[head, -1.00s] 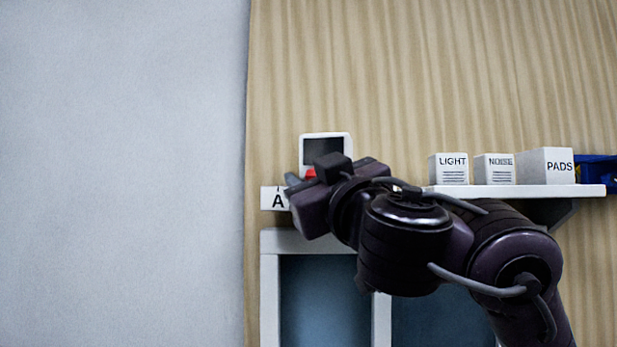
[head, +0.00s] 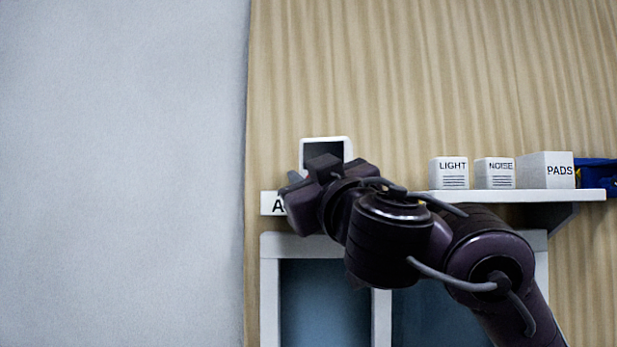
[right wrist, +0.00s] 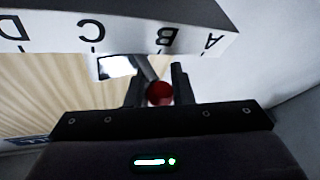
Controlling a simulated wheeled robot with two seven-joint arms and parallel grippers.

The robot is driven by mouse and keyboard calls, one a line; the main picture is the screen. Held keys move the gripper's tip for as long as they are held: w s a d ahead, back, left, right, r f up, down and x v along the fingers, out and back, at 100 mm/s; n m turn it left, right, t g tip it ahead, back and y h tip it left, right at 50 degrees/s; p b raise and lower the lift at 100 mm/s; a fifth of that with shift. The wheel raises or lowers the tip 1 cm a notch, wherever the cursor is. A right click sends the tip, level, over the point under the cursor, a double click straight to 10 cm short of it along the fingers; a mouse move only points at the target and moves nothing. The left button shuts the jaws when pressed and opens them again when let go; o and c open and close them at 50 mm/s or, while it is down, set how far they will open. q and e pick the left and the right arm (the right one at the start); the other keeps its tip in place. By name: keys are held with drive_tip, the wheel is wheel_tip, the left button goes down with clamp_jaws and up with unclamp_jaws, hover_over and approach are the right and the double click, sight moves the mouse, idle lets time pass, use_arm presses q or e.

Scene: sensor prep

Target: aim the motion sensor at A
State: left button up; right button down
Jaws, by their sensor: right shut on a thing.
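The motion sensor, a white-framed box with a dark face (head: 325,143), stands at the wall behind my right gripper in the head view; its lower part is hidden. In the right wrist view a white piece (right wrist: 115,66) and a grey bar lie beyond the fingers. My right gripper (right wrist: 160,88) is shut on a red round part (right wrist: 160,94) there. The label A (head: 273,204) is partly covered by my right gripper in the head view. The wrist view shows a strip (right wrist: 120,35) lettered A, B, C and D, upside down. My left gripper is out of view.
A white shelf (head: 515,196) at the right carries the LIGHT box (head: 453,172), the NOISE box (head: 494,173) and the PADS box (head: 546,170). A blue bin (head: 597,172) is beside them. A white-framed window (head: 270,290) lies below. The left wall is bare.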

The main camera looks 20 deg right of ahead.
drive_tip(key=h, duration=0.1)
drive_tip(key=m+h+b, duration=0.1)
drive_tip(key=h, duration=0.1)
drive_tip(key=shift+w+a+m, duration=0.3)
drive_tip(key=shift+w+a, duration=0.05)
drive_tip(key=shift+a, duration=0.05)
drive_tip(key=c, duration=1.3)
unclamp_jaws()
drive_tip(key=shift+w, duration=0.1)
